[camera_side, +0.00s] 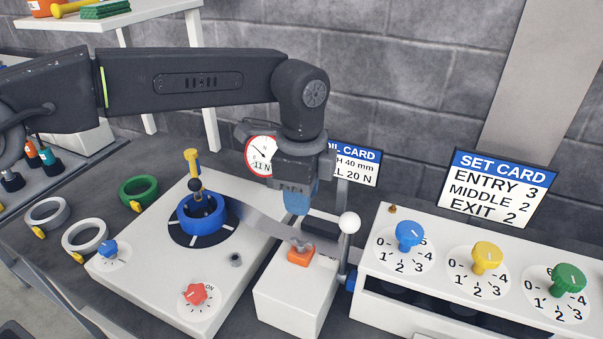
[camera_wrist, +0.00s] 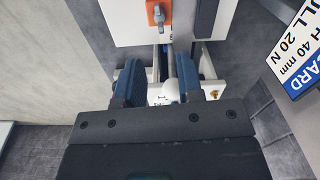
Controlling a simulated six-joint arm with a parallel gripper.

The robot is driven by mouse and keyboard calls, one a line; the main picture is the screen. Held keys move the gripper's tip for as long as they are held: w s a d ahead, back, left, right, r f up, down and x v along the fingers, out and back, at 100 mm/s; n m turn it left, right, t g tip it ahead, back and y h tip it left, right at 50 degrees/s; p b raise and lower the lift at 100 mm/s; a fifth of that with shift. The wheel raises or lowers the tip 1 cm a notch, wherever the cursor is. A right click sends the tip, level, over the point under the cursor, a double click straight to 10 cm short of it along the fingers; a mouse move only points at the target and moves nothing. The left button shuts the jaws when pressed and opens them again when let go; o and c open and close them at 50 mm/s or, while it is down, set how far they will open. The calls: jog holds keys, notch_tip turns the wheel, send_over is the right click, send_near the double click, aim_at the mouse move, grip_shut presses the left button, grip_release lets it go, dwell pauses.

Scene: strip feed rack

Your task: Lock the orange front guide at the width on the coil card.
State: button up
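The orange front guide (camera_side: 300,256) sits on a white guide block (camera_side: 290,300), with a small grey fitting on top. It also shows at the top of the wrist view (camera_wrist: 157,13). The coil card (camera_side: 352,165) is partly hidden behind my gripper; "40 mm" and "20 N" are readable, also in the wrist view (camera_wrist: 296,50). A lever with a white ball knob (camera_side: 349,223) stands right of the guide. My gripper (camera_side: 297,208) is above and behind the guide, pointing down. In the wrist view its blue fingers are open, with a white rounded part (camera_wrist: 187,72) visible between them; contact is unclear.
A metal strip (camera_side: 255,222) runs from the blue coil (camera_side: 202,214) toward the guide. A dial gauge (camera_side: 262,155) marked 11 N is beside my wrist. A white unit with blue, yellow and green knobs (camera_side: 487,257) and the set card (camera_side: 497,188) stand right. Spare coils (camera_side: 85,235) lie left.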

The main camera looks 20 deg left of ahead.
notch_tip(320, 180, up, 4)
jog(key=shift+f, duration=0.1)
dwell(0.5)
jog(key=s+a+r+n+t, duration=0.1)
jog(key=s+a+r+n, duration=0.3)
jog(key=a, duration=0.4)
jog(key=s+a+r+n+t, duration=0.1)
jog(key=s+a+r+n, duration=0.25)
jog(key=a, duration=0.55)
jog(key=s+a+f+n+t, duration=0.1)
jog(key=s+a+f+n, duration=0.3)
jog(key=s, duration=0.3)
jog(key=s+a+f+n+t, duration=0.2)
jog(key=s+a+n, duration=0.3)
jog(key=s, duration=0.3)
jog(key=shift+a+f+t, duration=0.3)
jog(key=shift+a+f, duration=0.3)
jog(key=shift+f, duration=0.25)
